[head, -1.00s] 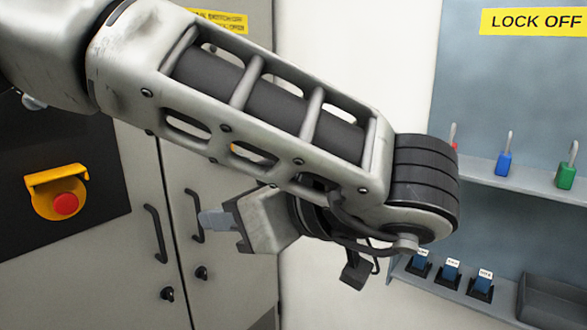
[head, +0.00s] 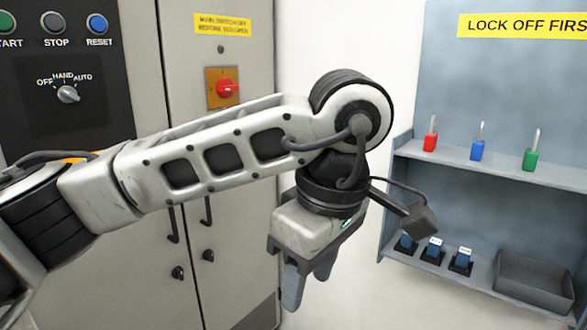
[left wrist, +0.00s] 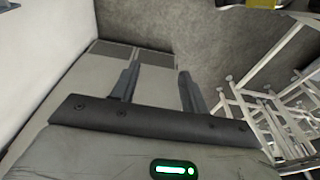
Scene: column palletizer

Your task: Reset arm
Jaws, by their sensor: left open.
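My left arm comes in from the left in the head view, across the front of a grey cabinet (head: 235,270). My left gripper (head: 308,286) hangs below the wrist with its fingers pointing down. It is open and empty, in front of the cabinet's right edge and the white wall. In the left wrist view its two fingers (left wrist: 160,72) stand apart with nothing between them. My right gripper is not in view.
Upper left is a control panel with a RESET button (head: 98,24) and a selector switch (head: 68,93). A red main switch (head: 228,89) is on the cabinet. A lock-off board (head: 500,75) with padlocks and a tray (head: 535,280) stands right. A white frame (left wrist: 285,115) shows in the wrist view.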

